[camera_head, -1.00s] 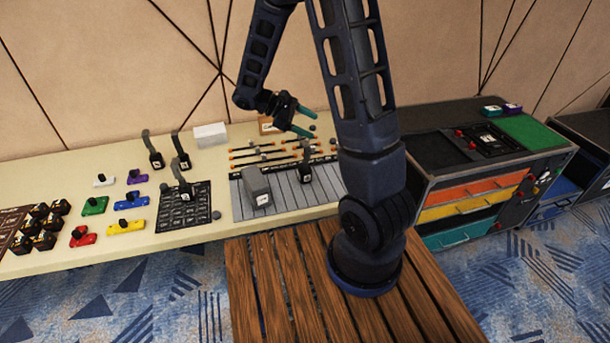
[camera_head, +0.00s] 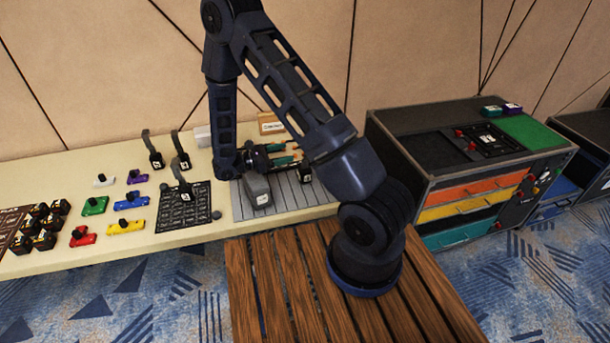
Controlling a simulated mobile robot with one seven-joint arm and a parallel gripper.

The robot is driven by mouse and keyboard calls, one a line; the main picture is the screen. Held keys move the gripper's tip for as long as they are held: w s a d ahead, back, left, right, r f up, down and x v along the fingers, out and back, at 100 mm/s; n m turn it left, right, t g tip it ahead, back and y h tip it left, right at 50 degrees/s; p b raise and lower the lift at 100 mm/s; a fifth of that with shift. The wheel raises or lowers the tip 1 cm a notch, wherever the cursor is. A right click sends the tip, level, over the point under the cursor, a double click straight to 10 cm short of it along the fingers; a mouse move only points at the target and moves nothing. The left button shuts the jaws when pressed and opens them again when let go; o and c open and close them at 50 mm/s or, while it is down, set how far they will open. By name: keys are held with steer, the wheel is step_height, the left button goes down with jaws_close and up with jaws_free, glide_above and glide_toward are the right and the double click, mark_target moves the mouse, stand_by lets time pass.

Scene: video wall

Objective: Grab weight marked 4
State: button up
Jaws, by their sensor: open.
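Several dark weights with upright grey handles and small white labels stand on the cream table; the labels are too small to read, so I cannot tell which is marked 4. Two weights, one (camera_head: 155,158) and another (camera_head: 183,161), stand at the back left, and one (camera_head: 185,194) is on the black patterned mat (camera_head: 172,216). Another weight (camera_head: 305,174) is on the grey slatted board (camera_head: 290,205), its upper part hidden by my arm. My gripper (camera_head: 288,154) is open, its teal fingers pointing right, low over the board behind a grey block (camera_head: 257,190).
Coloured blocks with knobs, such as a yellow one (camera_head: 126,227), and a cluster of black pieces (camera_head: 44,225) lie at the left. A white box (camera_head: 202,137) stands at the back. A drawer cabinet (camera_head: 470,200) stands at the right.

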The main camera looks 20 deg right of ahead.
mark_target(305, 163)
steer(key=shift+w+d+r, duration=0.1)
steer(key=shift+w+d, duration=0.05)
steer(key=shift+d, duration=2.55)
steer(key=shift+w+d+r, duration=0.1)
steer(key=shift+w+d, duration=0.05)
steer(key=shift+d, duration=2.5)
steer(key=shift+c, duration=0.2)
jaws_close()
